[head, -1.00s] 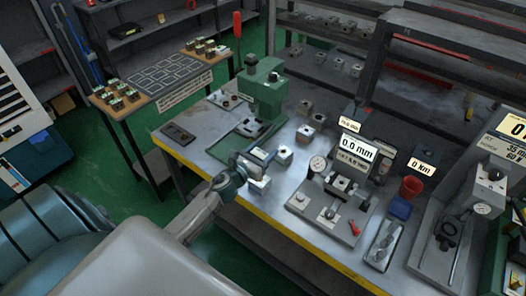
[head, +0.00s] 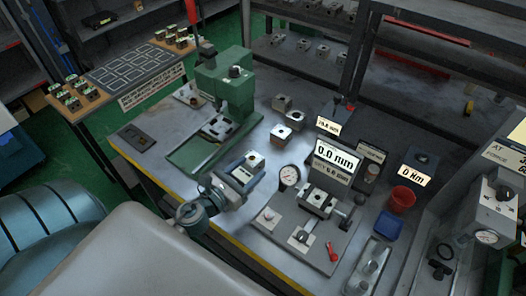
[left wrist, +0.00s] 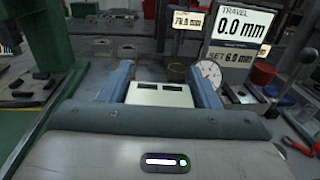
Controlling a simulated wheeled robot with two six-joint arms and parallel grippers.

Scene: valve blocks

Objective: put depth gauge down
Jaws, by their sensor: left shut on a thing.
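My left gripper (head: 243,173) is shut on the depth gauge (head: 241,174), over the front part of the bench. In the left wrist view, the depth gauge (left wrist: 160,95) shows as a pale, boxy body with two dark slots, between the blue fingers of the left gripper (left wrist: 161,85). Its underside is hidden, so I cannot tell whether it touches the bench. My right gripper is in neither view.
The green press (head: 225,90) stands to the left. A fixture with a dial (head: 289,175) and a 0.0 mm display (head: 333,158) stands to the right. Grey blocks (head: 281,135) lie behind. A red cup (head: 402,198) and blue bin (head: 387,226) are farther right. Bare bench shows at left (head: 165,150).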

